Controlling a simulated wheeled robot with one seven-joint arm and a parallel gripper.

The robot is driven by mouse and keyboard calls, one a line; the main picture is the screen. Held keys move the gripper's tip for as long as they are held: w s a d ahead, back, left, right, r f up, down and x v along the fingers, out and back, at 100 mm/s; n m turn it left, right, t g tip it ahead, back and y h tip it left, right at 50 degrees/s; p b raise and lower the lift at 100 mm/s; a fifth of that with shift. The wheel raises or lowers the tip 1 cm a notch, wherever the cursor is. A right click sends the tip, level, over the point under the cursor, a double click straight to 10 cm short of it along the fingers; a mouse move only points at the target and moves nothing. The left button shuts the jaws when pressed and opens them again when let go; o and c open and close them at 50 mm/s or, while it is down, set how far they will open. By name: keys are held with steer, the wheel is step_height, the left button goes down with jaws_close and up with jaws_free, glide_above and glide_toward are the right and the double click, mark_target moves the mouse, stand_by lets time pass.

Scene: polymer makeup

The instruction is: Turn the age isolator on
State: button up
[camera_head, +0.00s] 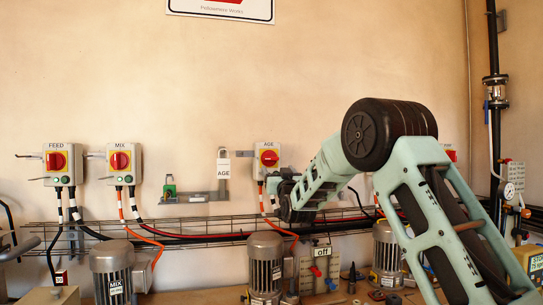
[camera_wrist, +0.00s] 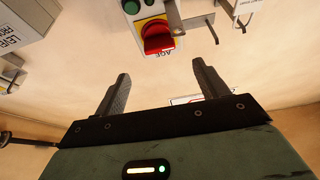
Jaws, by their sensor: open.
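The AGE isolator (camera_head: 268,158) is a pale wall box with a red rotary knob on a yellow plate, left of my arm in the head view. In the wrist view its red knob (camera_wrist: 158,38) shows close up, with the AGE label upside down and green and dark round parts beside it. A metal hasp (camera_wrist: 182,22) sticks out at its side. My gripper (camera_wrist: 160,68) is open and empty, its fingers spread either side of the knob's line but apart from it. In the head view my gripper (camera_head: 284,197) is below the AGE box. The knob's exact setting is hard to read.
FEED (camera_head: 56,162) and MIX (camera_head: 120,161) isolators are on the wall at left; another is partly behind my arm. A grey bracket (camera_head: 197,196) with an AGE tag (camera_head: 223,168) is left of the AGE box. Cable tray (camera_head: 190,232) and motors (camera_head: 265,265) are below.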

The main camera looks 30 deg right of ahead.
mark_target(272, 159)
steer(key=p+x, duration=0.3)
steer(key=x, duration=0.6)
steer(key=shift+w+d+p, duration=0.1)
steer(key=shift+w+p, duration=0.15)
steer(key=shift+p, duration=0.05)
steer(key=c, duration=1)
